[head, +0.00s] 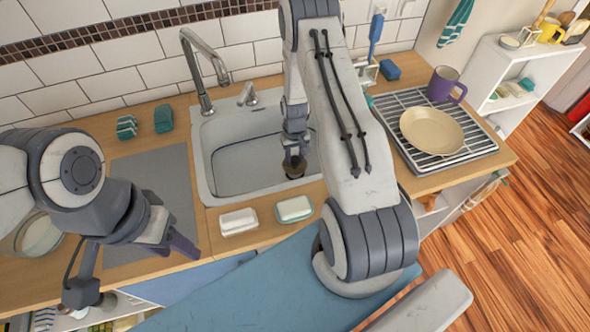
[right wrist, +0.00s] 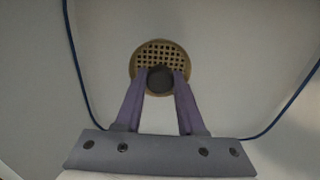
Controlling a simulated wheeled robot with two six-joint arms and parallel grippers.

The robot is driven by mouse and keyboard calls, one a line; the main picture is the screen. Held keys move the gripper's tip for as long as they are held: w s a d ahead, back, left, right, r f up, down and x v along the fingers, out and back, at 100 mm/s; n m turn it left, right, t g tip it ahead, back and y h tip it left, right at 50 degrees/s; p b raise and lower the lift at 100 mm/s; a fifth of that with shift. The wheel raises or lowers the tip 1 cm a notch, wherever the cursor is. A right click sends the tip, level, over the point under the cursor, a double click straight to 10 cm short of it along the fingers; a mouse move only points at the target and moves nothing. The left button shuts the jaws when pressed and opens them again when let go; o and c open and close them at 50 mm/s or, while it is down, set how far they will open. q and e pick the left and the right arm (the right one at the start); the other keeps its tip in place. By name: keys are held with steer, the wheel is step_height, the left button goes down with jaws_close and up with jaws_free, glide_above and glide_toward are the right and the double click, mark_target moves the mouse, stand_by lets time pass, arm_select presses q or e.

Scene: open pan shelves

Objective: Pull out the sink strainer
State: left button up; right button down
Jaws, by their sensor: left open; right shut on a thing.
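The sink strainer (right wrist: 150,52) is a round brass-coloured disc with a grid of holes and a dark knob (right wrist: 160,79). In the right wrist view, the two purple fingers of my right gripper (right wrist: 160,82) are shut on the knob. In the head view, my right gripper (head: 294,152) reaches down into the sink basin (head: 235,165), with the dark strainer (head: 295,170) at its tips. I cannot tell whether the strainer is clear of the drain. My left gripper (head: 180,245) is open and empty over the counter at the left, away from the sink.
Two sponges (head: 238,222) (head: 295,209) lie at the sink's front edge. A faucet (head: 203,75) stands behind the basin. A drying rack (head: 440,165) at the right holds a tan plate (head: 430,131) and a purple mug (head: 443,85). A grey mat (head: 150,190) lies bare at the left.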

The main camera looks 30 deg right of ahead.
steer(key=shift+r+p, duration=1.55)
steer(key=shift+r, duration=1.05)
steer(key=shift+r, duration=0.1)
